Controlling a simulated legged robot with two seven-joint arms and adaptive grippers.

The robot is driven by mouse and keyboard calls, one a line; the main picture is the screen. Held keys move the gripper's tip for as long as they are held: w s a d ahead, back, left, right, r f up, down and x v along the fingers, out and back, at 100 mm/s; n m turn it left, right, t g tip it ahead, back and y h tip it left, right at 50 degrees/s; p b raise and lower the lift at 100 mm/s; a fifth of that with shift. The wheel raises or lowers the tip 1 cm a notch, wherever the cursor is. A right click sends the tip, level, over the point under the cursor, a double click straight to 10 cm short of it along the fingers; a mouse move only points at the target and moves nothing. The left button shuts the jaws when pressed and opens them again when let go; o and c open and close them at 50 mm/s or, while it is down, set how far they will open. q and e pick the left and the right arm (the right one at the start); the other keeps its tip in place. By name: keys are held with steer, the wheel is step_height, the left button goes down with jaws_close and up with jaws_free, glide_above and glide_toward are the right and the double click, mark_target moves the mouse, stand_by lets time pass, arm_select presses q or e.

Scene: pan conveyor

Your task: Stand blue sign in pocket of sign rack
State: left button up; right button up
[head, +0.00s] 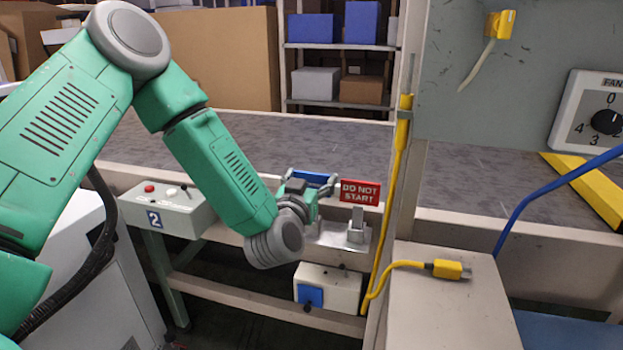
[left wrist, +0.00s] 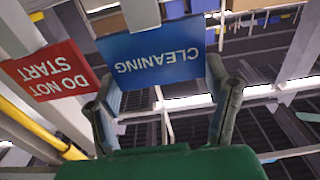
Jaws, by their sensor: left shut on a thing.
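My left gripper (head: 312,186) is shut on the blue sign (head: 314,176), which sits just left of the red sign in the head view. In the left wrist view the blue sign (left wrist: 155,55) lies between the two fingers and reads "CLEANING" upside down. The grey metal sign rack (head: 335,238) is fixed at the front edge of the conveyor frame. A red "DO NOT START" sign (head: 360,192) stands in its right part and also shows in the left wrist view (left wrist: 48,75). The gripper partly hides the rack's left part. My right gripper is out of view.
A grey control box (head: 165,208) marked 2 is left of the gripper. A yellow cable (head: 392,190) runs down a post right of the rack. A white box with a blue panel (head: 328,288) hangs below. The conveyor surface (head: 260,135) behind is clear.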

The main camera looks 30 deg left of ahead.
arm_select(q)
steer(key=shift+f, duration=0.25)
steer(key=o, duration=1.7)
steer(key=shift+s, duration=0.1)
steer(key=shift+s+d, duration=0.15)
steer(key=shift+s, duration=0.2)
steer(key=v, duration=1.1)
steer(key=shift+f, duration=0.15)
